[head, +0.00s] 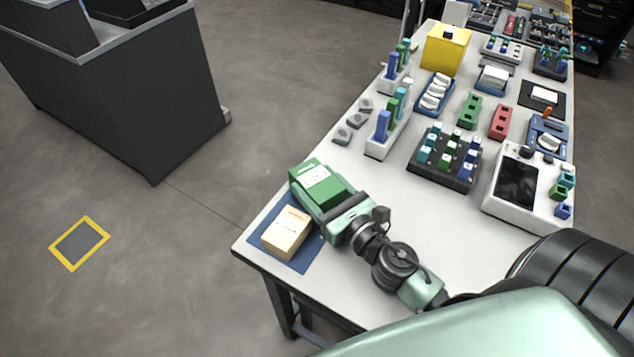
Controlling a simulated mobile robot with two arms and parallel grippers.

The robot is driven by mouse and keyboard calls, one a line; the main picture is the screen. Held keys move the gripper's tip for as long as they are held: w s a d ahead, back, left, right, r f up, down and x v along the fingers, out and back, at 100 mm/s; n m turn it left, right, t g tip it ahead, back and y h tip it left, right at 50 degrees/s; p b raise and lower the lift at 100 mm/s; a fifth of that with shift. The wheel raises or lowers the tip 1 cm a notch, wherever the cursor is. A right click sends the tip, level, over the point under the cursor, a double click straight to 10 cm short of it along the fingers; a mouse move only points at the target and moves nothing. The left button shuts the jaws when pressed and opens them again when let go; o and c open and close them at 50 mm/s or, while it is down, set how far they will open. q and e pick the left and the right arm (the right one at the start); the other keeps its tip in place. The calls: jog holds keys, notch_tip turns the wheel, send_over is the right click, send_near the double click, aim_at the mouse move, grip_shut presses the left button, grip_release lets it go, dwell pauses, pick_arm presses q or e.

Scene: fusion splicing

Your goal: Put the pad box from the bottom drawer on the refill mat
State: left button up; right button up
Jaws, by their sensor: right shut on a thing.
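A green box with a white label (316,182), which I take to be the pad box, is in my right gripper (332,206) at the near left corner of the long table. My right gripper is shut on it. The box is over or on the far part of the dark blue mat (300,264), which looks like the refill mat; I cannot tell whether it touches the mat. A tan box (286,232) sits on the near part of the same mat. The bottom drawer cannot be made out. My left gripper is not in view.
The white table (400,190) holds stands of blue and green pieces (386,130), a dark rack of small blocks (444,160), a white device with a dark screen (518,185) and a yellow box (446,50). Table surface right of the mat is bare apart from my arm.

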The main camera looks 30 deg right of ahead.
jog(key=o, duration=1.7)
